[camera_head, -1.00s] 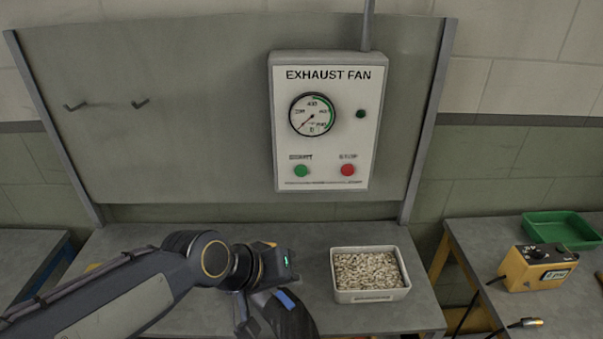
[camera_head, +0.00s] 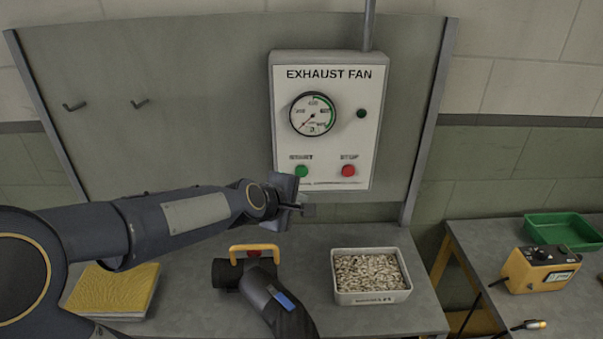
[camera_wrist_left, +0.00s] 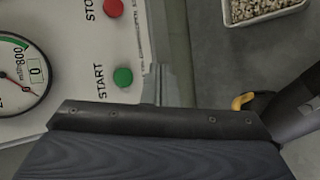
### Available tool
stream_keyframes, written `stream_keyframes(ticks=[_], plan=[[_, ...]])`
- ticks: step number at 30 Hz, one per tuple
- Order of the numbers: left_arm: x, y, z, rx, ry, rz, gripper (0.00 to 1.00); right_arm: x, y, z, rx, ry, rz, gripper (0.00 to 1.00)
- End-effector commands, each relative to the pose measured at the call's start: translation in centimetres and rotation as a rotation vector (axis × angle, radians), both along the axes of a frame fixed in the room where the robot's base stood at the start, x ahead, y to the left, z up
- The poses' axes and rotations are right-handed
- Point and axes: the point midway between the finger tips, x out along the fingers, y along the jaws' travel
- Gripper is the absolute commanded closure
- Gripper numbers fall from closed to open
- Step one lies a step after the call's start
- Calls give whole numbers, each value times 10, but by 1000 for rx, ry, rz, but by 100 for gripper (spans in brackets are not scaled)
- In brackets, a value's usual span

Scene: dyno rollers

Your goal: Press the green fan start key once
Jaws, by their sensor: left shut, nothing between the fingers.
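The grey-white exhaust fan panel (camera_head: 335,130) is fixed to the upright board. Its green start key (camera_head: 301,171) is at the lower left and the red stop key (camera_head: 348,170) at the lower right. My left gripper (camera_head: 308,210) is shut and empty, just below the start key. I cannot tell whether it touches the panel. In the left wrist view the green start key (camera_wrist_left: 123,77) and red stop key (camera_wrist_left: 113,8) are both visible, above the dark gripper body (camera_wrist_left: 150,125); the fingertips are hard to make out there. My right gripper is not in view.
A bin of pale pellets (camera_head: 370,275) stands right of centre on the bench. A dark device with a yellow handle (camera_head: 254,250) lies below the gripper. A yellow pad (camera_head: 113,290) is at the left. The round gauge (camera_head: 313,114) and dark green lamp (camera_head: 361,114) sit above the keys.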

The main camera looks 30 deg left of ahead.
Motion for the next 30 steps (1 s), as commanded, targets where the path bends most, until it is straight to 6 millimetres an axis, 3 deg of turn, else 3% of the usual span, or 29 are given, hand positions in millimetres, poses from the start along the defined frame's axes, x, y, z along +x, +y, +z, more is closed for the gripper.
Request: stream_keyframes(ticks=[15,30], plan=[[57,35,0,-1,1,0,100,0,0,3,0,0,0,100],[66,41,0,1,1,-1,100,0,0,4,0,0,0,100]])
